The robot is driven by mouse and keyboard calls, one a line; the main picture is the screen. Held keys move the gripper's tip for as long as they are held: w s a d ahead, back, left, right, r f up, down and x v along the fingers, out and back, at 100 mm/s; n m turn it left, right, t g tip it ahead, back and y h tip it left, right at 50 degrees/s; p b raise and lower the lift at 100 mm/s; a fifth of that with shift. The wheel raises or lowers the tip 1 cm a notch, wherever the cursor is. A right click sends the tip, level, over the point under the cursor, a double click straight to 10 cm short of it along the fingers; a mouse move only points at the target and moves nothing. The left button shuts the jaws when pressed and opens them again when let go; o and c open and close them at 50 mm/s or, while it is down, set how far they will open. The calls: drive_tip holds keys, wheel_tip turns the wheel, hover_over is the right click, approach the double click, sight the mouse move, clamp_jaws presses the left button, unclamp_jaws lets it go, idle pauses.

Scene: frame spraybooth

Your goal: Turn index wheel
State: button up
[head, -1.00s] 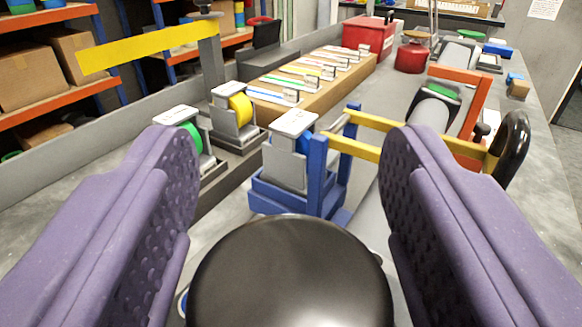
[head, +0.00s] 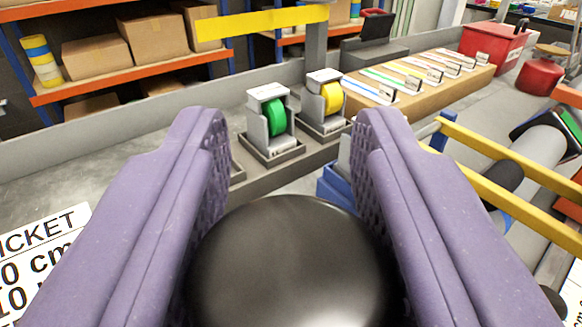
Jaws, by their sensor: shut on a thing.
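A glossy black rounded knob (head: 290,262) fills the lower middle of the head view. My gripper (head: 290,150) has two purple padded fingers, one on each side of the knob, and is shut on it. The knob hides whatever lies beneath it, so I cannot see the rest of the wheel or any index marks. The fingers' far ends stick out past the knob with a gap between them.
Beyond stand a green spool (head: 276,118) and a yellow spool (head: 331,98) in grey holders. A blue stand (head: 334,190) is partly behind the right finger. Yellow bars (head: 510,153) and a grey roller (head: 541,146) lie right. A printed ticket (head: 45,255) lies lower left.

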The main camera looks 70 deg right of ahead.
drive_tip(key=n+t+y, duration=0.1)
drive_tip(key=n+t, duration=0.1)
drive_tip(key=n+t+y+b, duration=0.1)
drive_tip(key=t+y, duration=0.1)
drive_tip(key=t, duration=0.1)
drive_tip(key=shift+w+a+f+n, duration=0.1)
drive_tip(key=shift+w+f+n, duration=0.05)
drive_tip(key=shift+n, duration=0.25)
drive_tip(key=n+t+y+b, duration=0.4)
drive_tip(key=y, duration=0.1)
drive_tip(key=shift+w+a+f+t, duration=0.1)
drive_tip(key=shift+w+a+t, duration=0.1)
drive_tip(key=shift+w+t, duration=0.1)
drive_tip(key=n+y+b, duration=0.1)
drive_tip(key=y, duration=0.1)
drive_tip(key=n+t+y+b, duration=0.1)
drive_tip(key=n+y+b, duration=0.1)
drive_tip(key=n+t+y+b, duration=0.1)
drive_tip(key=y+b, duration=0.1)
drive_tip(key=shift+a+n, duration=0.3)
drive_tip(key=shift+w+a+r+n+y+b, duration=0.15)
drive_tip(key=shift+n+y+b, duration=0.5)
drive_tip(key=shift+y, duration=0.65)
drive_tip(key=shift+s+a+r+n+y+b, duration=0.15)
drive_tip(key=shift+n+y+b, duration=0.25)
drive_tip(key=shift+n+y, duration=0.7)
drive_tip(key=shift+w+y, duration=0.1)
drive_tip(key=shift+y, duration=0.3)
drive_tip(key=o, duration=1)
